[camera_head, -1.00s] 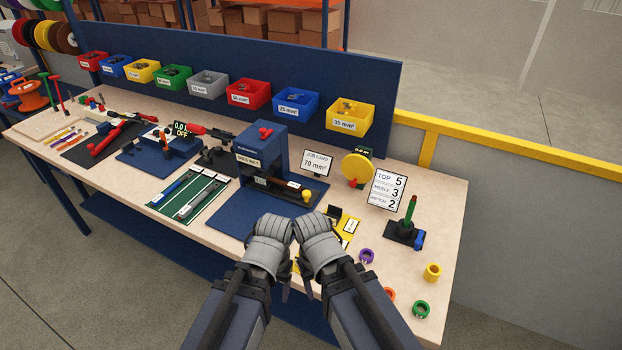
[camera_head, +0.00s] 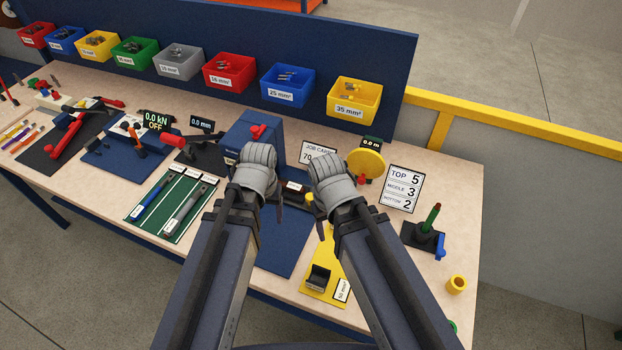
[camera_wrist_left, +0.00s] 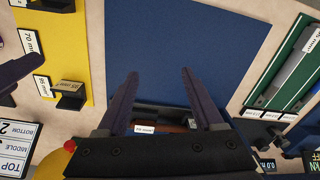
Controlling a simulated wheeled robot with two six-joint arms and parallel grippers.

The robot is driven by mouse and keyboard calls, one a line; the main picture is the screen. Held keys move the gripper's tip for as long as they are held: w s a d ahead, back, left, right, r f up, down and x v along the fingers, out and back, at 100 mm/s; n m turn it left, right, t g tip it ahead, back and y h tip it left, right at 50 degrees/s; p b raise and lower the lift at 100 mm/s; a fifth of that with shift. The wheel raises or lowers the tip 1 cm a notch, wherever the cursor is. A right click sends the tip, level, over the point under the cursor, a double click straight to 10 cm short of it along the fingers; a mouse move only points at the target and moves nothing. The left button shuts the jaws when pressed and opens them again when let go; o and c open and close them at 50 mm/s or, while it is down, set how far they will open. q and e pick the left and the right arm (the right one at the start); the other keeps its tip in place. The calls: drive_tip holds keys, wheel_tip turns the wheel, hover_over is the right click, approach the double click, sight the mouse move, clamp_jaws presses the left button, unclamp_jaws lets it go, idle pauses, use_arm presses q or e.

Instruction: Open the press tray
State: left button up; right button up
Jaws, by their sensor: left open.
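The press is a blue box (camera_head: 258,130) with a red knob on top, at the middle of the bench in the head view. Its dark tray (camera_head: 296,187) shows low at its front, partly hidden behind my left gripper (camera_head: 262,190). In the left wrist view, a dark strip with brown and a small white label (camera_wrist_left: 145,129) lies beyond my left gripper's base. My left gripper is open and empty in front of the press, its two fingers (camera_wrist_left: 160,75) apart over the blue mat. My right gripper (camera_head: 328,200) hovers to its right; its jaw gap is hidden.
A blue mat (camera_head: 285,245) lies before the press. A yellow plate (camera_head: 322,262) with a black holder is at the right front. A yellow wheel (camera_head: 365,165), a job card (camera_head: 319,153) and a number sign (camera_head: 401,188) stand nearby. A green board (camera_head: 170,205) lies left.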

use_arm(q)
drive_tip(key=w+r+n, duration=0.2)
drive_tip(key=w, duration=0.2)
drive_tip(key=n+p, duration=0.1)
drive_tip(key=n, duration=0.2)
hover_over(310, 196)
drive_tip(key=shift+w+a+r, duration=0.1)
drive_tip(key=shift+a, duration=0.1)
drive_tip(key=shift+d+n, duration=0.3)
drive_tip(key=shift+n, duration=0.1)
use_arm(e)
wheel_tip(310, 196, up, 2)
drive_tip(key=shift+r, duration=0.1)
use_arm(q)
wheel_tip(310, 196, down, 8)
drive_tip(key=b, duration=0.7)
use_arm(e)
wheel_tip(310, 196, down, 8)
drive_tip(key=shift+r, duration=0.1)
use_arm(q)
drive_tip(key=shift+r, duration=0.1)
